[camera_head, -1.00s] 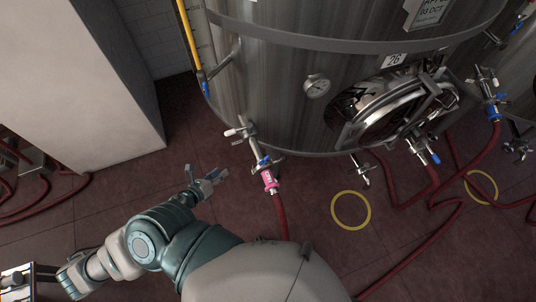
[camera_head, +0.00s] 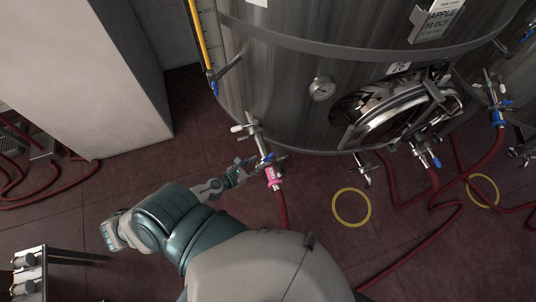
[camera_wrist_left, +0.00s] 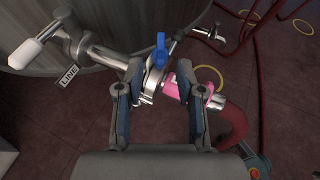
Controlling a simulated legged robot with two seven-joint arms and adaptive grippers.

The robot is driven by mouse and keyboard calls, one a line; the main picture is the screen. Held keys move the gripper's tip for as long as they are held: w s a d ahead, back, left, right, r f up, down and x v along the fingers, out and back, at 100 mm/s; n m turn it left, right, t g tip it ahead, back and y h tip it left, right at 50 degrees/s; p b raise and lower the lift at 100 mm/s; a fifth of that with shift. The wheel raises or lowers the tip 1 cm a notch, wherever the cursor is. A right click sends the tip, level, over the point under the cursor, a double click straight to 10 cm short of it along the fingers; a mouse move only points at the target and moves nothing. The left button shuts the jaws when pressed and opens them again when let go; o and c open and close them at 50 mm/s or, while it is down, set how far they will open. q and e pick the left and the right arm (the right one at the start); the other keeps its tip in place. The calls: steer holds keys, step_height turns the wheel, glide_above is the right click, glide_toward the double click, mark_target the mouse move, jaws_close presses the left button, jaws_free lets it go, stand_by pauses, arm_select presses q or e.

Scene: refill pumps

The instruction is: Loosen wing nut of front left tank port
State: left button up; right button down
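The front left tank port (camera_head: 251,130) is a steel pipe fitting low on the tank, with a white-handled valve (camera_wrist_left: 24,54). A clamp ring (camera_wrist_left: 153,80) joins it to a pink hose coupling (camera_head: 273,177), also seen in the left wrist view (camera_wrist_left: 178,90). The blue wing nut (camera_wrist_left: 160,51) stands up from the clamp, beyond the fingertips in the left wrist view. It is small in the head view (camera_head: 267,158). My left gripper (camera_head: 250,166) is open beside the clamp. In the left wrist view its fingers (camera_wrist_left: 159,76) straddle the clamp, with a gap visible. My right gripper is out of view.
A red hose (camera_head: 281,208) runs down from the pink coupling. The steel tank (camera_head: 285,90) rises behind the port. More valves and hoses (camera_head: 432,172) lie to the right. A pale wall block (camera_head: 90,80) and a metal stand (camera_head: 45,268) are at the left.

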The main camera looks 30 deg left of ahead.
mark_target(267, 157)
arm_select(q)
steer(key=x, duration=0.7)
steer(key=shift+w+d+f+p, duration=0.1)
steer(key=shift+w+d+p, duration=0.05)
steer(key=shift+w+p, duration=0.15)
jaws_close()
